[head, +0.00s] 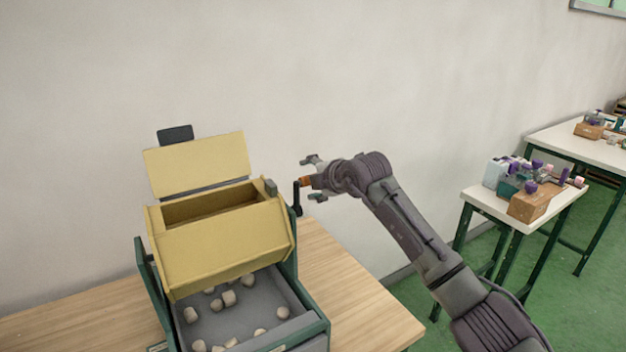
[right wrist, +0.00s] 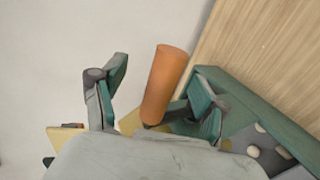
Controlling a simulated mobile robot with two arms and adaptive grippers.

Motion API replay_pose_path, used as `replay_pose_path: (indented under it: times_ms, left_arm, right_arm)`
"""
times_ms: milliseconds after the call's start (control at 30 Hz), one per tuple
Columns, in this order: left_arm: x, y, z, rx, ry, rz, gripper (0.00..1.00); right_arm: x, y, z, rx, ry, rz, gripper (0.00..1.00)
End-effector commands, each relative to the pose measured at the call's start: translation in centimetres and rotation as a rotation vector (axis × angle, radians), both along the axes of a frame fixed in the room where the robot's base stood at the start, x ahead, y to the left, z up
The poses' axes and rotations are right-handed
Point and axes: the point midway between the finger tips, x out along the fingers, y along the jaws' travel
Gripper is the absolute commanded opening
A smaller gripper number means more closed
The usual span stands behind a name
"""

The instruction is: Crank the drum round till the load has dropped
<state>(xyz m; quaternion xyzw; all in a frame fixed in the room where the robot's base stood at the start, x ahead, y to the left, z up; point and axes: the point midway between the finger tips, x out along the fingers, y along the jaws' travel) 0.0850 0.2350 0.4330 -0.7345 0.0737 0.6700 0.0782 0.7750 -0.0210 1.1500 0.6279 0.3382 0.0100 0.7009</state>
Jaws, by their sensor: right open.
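The yellow drum (head: 222,244) sits tilted in a green frame (head: 290,262), with its yellow lid (head: 197,165) standing open. A grey tray (head: 240,313) under the drum holds several pale pieces (head: 229,298). A black crank (head: 297,199) with an orange handle (head: 305,182) is on the drum's right side. My right gripper (head: 315,179) is at the handle with its fingers apart. In the right wrist view the orange handle (right wrist: 166,84) stands between the open fingers of the right gripper (right wrist: 160,92). My left gripper is not in view.
The frame stands on a wooden table (head: 362,303) against a pale wall. A white side table (head: 515,215) at the right bears a cardboard box (head: 532,203) and purple-capped items. The tabletop right of the frame is clear.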

Motion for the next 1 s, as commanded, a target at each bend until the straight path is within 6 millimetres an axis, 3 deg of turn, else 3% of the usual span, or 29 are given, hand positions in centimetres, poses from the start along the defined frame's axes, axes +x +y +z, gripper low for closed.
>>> replay_pose_path:
  times_ms: [800, 1000]
  left_arm:
    - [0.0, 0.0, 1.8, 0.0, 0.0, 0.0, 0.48]
    - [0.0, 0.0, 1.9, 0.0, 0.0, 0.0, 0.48]
  right_arm:
    - [-5.8, -3.3, 3.5, 0.0, -0.001, 0.0, 0.73]
    - [-6.2, -3.5, 3.7, 0.0, 0.0, 0.0, 0.73]
